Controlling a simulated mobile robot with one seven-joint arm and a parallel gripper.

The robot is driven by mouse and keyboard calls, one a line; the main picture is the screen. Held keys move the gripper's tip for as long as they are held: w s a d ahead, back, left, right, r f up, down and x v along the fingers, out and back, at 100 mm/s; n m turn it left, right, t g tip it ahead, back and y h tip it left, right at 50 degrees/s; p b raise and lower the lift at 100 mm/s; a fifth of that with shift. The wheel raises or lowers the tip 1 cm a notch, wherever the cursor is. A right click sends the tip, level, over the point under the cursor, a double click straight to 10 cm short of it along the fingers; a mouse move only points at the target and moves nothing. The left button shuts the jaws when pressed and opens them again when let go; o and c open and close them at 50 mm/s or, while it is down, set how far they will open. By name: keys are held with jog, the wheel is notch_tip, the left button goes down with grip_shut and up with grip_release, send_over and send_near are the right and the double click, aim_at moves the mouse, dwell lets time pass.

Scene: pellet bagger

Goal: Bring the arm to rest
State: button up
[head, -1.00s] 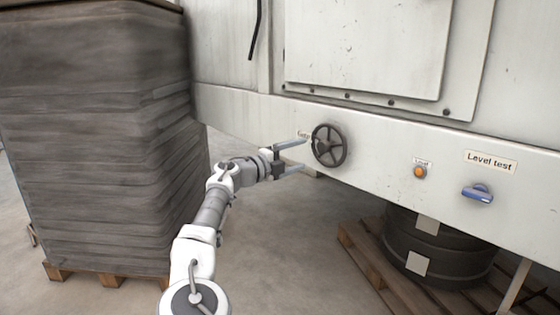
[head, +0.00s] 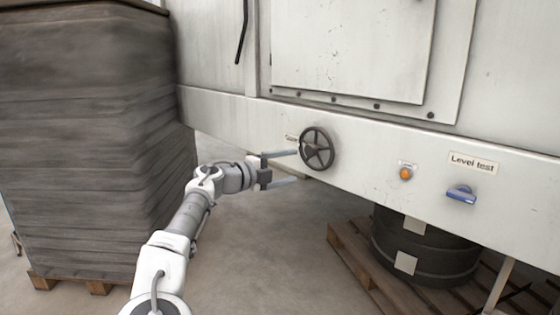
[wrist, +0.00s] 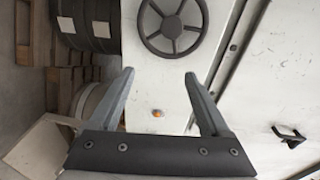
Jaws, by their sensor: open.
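My gripper (head: 297,166) is open and empty, its two grey fingers stretched to the right in the head view. The dark handwheel (head: 317,148) is on the pale machine panel just beyond the fingertips. In the head view the upper fingertip comes close to the wheel's left rim; I cannot tell the exact gap. In the wrist view my gripper (wrist: 160,80) has its fingers spread wide with nothing between them, and the handwheel (wrist: 172,22) lies ahead of the tips, apart from them.
Right of the wheel are an orange lamp or button (head: 405,174) and a blue handle (head: 461,195) under a "Level test" label (head: 473,163). A tall wrapped stack (head: 90,150) stands at left. A black drum (head: 425,268) on a pallet (head: 345,250) sits under the machine. Floor between is clear.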

jog(key=s+d+f+n+g+y, duration=0.1)
jog(key=s+d+f+g, duration=0.15)
jog(key=d, duration=0.75)
jog(key=s+d+f+g+y, duration=0.2)
jog(key=d+g, duration=0.2)
jog(key=d, duration=0.5)
jog(key=s+d+f+n+g+y, duration=0.1)
jog(key=s+d+f+n+y, duration=0.2)
jog(key=s, duration=0.3)
jog(key=s+d+f+n+g+y, duration=0.1)
jog(key=s+d+f+n+y, duration=0.2)
jog(key=s, duration=0.4)
jog(key=s+a+r+n+t+y, duration=0.1)
jog(key=s+a+r+n, duration=0.15)
jog(key=s+n, duration=0.55)
jog(key=s+a+r+n+t+y, duration=0.15)
jog(key=s+a+n, duration=0.3)
jog(key=s, duration=0.45)
jog(key=s+a+r+n+y, duration=0.1)
jog(key=s+a+n, duration=0.2)
jog(key=s+n, duration=0.5)
notch_tip(320, 180, up, 27)
jog(key=s+p, duration=0.1)
jog(key=p, duration=2.6)
jog(key=shift+s, duration=0.4)
jog(key=shift+a, duration=0.1)
